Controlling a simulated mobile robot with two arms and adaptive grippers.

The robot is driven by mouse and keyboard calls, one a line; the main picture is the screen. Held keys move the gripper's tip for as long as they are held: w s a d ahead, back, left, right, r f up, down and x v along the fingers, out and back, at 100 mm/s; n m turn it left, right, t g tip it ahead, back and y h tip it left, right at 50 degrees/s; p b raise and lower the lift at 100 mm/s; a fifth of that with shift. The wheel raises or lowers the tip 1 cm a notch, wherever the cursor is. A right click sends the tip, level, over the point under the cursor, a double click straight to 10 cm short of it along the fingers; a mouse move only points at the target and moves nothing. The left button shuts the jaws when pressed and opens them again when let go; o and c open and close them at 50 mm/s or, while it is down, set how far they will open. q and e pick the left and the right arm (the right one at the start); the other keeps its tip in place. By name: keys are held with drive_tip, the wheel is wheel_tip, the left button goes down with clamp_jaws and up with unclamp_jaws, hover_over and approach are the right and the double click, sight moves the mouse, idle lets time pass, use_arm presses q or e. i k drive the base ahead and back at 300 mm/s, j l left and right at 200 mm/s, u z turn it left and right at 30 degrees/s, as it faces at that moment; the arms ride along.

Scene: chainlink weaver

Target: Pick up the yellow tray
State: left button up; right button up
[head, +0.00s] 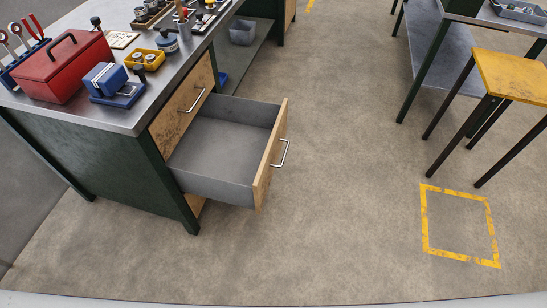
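The small yellow tray (138,62) sits on the metal workbench top at the upper left. It holds a few dark and light parts that are too small to tell apart. It stands behind a blue device (113,83) and to the right of a red toolbox (63,67). A round blue item (167,41) is close to its right. Neither of my grippers is in view.
The workbench (75,110) has an open, empty drawer (222,140) jutting out over the floor. A yellow-topped stool (512,75) stands at the right beside another table. A yellow floor square (424,222) is empty. The middle floor is clear.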

sight(129, 63)
drive_tip(key=i+u, duration=0.1)
drive_tip(key=u, duration=0.3)
drive_tip(key=l+u, duration=0.1)
drive_tip(key=u, duration=0.3)
drive_tip(key=i+l+u, duration=0.1)
drive_tip(key=u, duration=0.35)
